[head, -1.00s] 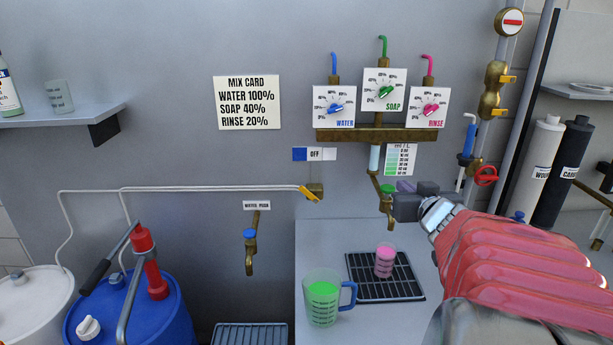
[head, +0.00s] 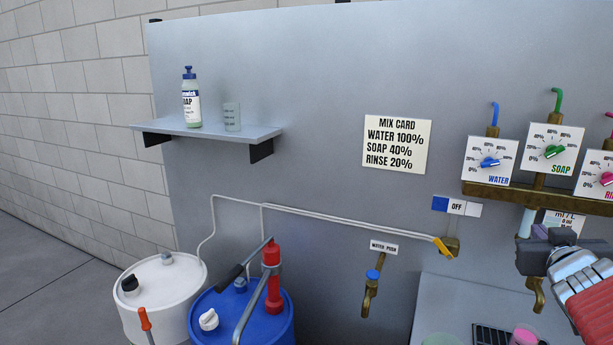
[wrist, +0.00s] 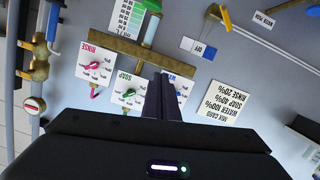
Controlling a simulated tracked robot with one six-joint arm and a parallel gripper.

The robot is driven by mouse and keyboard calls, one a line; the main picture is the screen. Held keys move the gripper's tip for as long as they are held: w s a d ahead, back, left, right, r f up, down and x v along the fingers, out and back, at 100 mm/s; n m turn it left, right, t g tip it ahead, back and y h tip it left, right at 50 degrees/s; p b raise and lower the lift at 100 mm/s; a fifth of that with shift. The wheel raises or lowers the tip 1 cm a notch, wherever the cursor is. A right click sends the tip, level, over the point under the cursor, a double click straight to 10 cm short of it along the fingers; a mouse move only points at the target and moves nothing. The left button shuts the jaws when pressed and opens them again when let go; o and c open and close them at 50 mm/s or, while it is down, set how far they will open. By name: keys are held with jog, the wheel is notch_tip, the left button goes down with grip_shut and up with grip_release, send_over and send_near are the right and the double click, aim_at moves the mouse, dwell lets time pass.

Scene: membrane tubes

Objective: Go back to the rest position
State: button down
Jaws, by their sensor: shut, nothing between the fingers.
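My gripper (head: 545,250) is at the right edge of the head view, in front of the grey panel and below the dials. Its fingers are shut with nothing between them; the wrist view shows them together (wrist: 160,98). In that upside-down view they overlap the dial row, between the SOAP dial (wrist: 128,92) and the WATER dial (wrist: 176,84). In the head view a brass tap (head: 537,292) shows just below the gripper. My red-sleeved arm runs off the right edge.
A pink cup (head: 524,336) and a green jug (head: 440,340) are cut off at the bottom. Blue drum (head: 245,320) and white drum (head: 165,290) stand left. A shelf (head: 205,131) holds a soap bottle (head: 191,100) and a clear beaker (head: 232,116). Floor at far left is clear.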

jog(key=s+a+f+n+g+y, duration=0.1)
jog(key=s+a+f, duration=0.4)
jog(key=a, duration=0.6)
jog(key=s+a+f+n+g+y, duration=0.1)
jog(key=s+a+f+g+y, duration=0.3)
jog(key=a, duration=0.7)
jog(key=s+a+f+n+g+y, duration=0.1)
jog(key=s+a+f+g+y, duration=0.1)
jog(key=s+a+f, duration=0.5)
jog(key=a+g, duration=0.1)
jog(key=a, duration=0.3)
jog(key=shift+s+a+f+n+y, duration=0.15)
jog(key=shift+a+f+n+y, duration=0.15)
jog(key=shift+a+y, duration=0.1)
jog(key=shift+d, duration=0.1)
